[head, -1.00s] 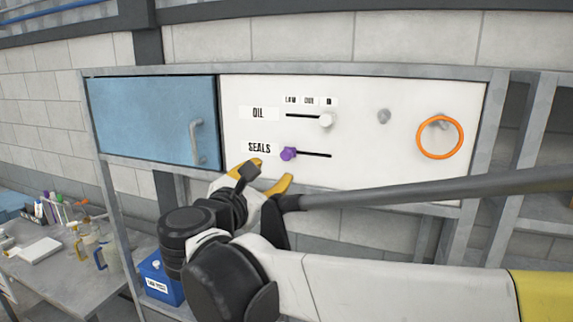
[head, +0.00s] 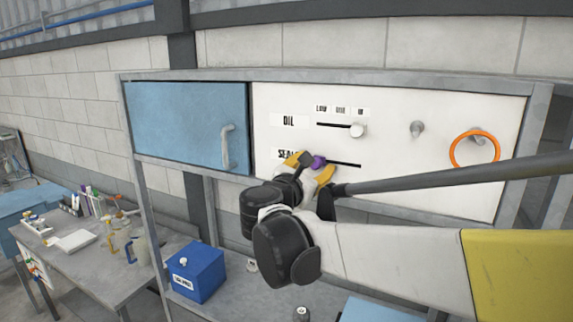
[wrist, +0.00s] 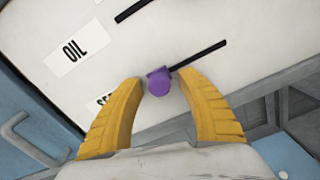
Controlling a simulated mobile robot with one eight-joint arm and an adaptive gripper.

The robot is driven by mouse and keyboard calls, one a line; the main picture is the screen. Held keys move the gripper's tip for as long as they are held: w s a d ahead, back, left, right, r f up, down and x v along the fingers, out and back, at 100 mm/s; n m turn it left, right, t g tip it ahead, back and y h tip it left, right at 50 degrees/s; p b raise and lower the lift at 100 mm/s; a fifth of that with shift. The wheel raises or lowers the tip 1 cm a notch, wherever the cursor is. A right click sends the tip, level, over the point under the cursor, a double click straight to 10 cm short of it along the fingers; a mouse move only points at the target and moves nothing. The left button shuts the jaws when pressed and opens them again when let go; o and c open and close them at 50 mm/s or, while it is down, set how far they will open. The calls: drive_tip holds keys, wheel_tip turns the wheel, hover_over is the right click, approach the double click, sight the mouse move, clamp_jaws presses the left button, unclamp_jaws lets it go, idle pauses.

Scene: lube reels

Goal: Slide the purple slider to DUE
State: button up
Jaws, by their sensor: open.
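The purple slider (head: 318,162) sits at the left end of the lower black slot, the SEALS row, on the white panel (head: 400,190). The LOW, DUE and third labels (head: 340,109) are above the upper slot. My gripper (head: 311,166) is open, with its yellow fingers on either side of the purple slider. In the wrist view the slider (wrist: 159,82) stands between the fingertips, with gaps on both sides. The slot runs up and right from it there. The SEALS label is partly hidden by my left finger.
A white slider (head: 358,130) sits at the right end of the OIL slot. A grey knob (head: 417,128) and an orange ring (head: 474,150) are farther right. A blue door (head: 185,125) with a handle adjoins the panel's left side. A blue box (head: 195,272) stands below.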

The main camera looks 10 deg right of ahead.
sight(337, 164)
drive_tip(key=shift+s, duration=0.1)
clamp_jaws()
drive_tip(key=s+d, duration=0.1)
drive_tip(key=d, duration=0.1)
drive_tip(key=s+d, duration=0.2)
drive_tip(key=shift+d+r, duration=0.1)
drive_tip(key=shift+w+a, duration=0.2)
drive_tip(key=shift+a, duration=0.05)
unclamp_jaws()
drive_tip(key=shift+w+a, duration=0.2)
drive_tip(key=shift+s+d, duration=0.15)
drive_tip(key=shift+d, duration=0.1)
